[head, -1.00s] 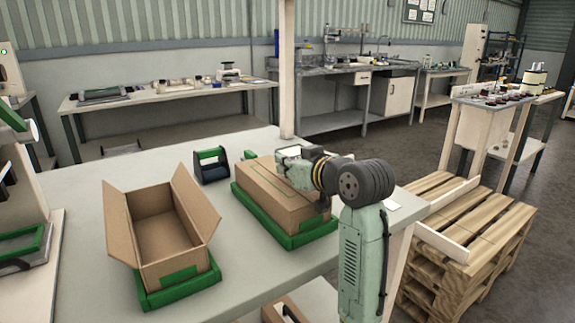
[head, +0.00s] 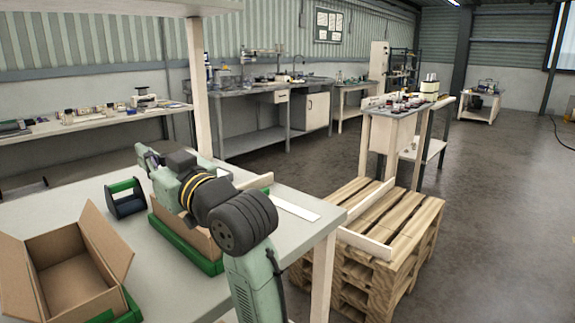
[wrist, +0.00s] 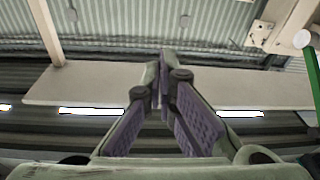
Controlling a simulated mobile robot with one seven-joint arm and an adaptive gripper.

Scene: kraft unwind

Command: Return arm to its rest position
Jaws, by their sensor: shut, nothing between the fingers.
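My arm reaches over the table in the head view, above the closed carton on the right side of the table. My gripper (head: 146,158) points away toward the back left and is seen only small there. In the wrist view my gripper (wrist: 163,62) fills the middle, its two purple-padded fingers meeting at the tips with nothing between them. Behind the fingers are a pale shelf edge (wrist: 90,85) and the corrugated wall. The arm hides much of the closed carton (head: 200,238).
An open carton (head: 75,265) stands at the left of the table (head: 180,298). A wooden post (head: 198,80) rises at the table's back.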

